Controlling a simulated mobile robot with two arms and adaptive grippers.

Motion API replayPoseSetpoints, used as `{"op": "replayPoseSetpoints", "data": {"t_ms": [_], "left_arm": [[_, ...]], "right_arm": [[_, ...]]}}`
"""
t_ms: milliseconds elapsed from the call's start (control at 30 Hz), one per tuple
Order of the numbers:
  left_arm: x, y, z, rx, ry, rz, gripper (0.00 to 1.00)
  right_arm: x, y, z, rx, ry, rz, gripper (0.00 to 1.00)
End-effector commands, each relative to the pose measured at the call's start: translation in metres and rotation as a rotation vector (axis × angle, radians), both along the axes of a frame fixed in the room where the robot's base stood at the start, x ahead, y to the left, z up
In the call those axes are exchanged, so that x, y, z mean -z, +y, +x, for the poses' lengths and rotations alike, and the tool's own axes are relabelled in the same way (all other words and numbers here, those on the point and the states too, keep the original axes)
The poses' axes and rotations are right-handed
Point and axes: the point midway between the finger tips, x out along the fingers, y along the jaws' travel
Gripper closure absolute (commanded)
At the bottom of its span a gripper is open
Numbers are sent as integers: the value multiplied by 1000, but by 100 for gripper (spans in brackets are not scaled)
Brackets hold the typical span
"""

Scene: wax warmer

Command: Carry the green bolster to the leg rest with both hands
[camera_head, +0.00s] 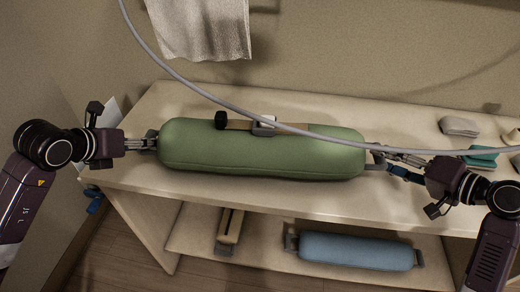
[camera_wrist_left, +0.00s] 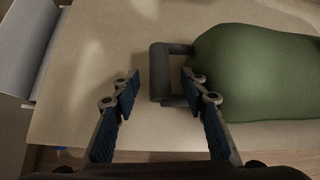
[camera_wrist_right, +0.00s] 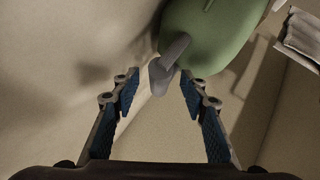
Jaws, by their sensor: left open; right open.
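The green bolster (camera_head: 260,160) lies lengthwise on the pale tabletop, with a grey handle at each end. My left gripper (camera_head: 146,142) is open at its left end. In the left wrist view the left handle (camera_wrist_left: 160,72) lies ahead of and partly between the open fingers (camera_wrist_left: 160,80). My right gripper (camera_head: 386,160) is open at the right end. In the right wrist view the right handle (camera_wrist_right: 168,65) reaches between the open fingertips (camera_wrist_right: 158,80). Neither gripper is closed on a handle. I cannot identify the leg rest in these views.
A grey hose (camera_head: 195,87) crosses in front of the bolster's right part in the head view. A blue bolster (camera_head: 355,252) and a narrow wooden piece (camera_head: 230,228) lie on the lower shelf. A beige folded cloth (camera_head: 458,126) and a teal item (camera_head: 481,158) are at the right.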

Motion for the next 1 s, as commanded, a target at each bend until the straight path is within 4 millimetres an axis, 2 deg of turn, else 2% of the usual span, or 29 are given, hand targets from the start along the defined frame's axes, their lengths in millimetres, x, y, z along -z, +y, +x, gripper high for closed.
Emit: {"op": "replayPoseSetpoints", "data": {"t_ms": [200, 533, 900, 1000], "left_arm": [[13, -3, 14, 0, -1, -1, 60], [15, -3, 16, 0, -1, 0, 60], [15, -3, 16, 0, 0, 0, 100], [15, -3, 16, -1, 0, 1, 100]], "right_arm": [[8, 12, 14, 0, 0, 1, 60], [9, 13, 16, 0, 0, 0, 60], [9, 13, 16, 0, 1, -1, 100], [9, 12, 16, 0, 1, -1, 100]]}}
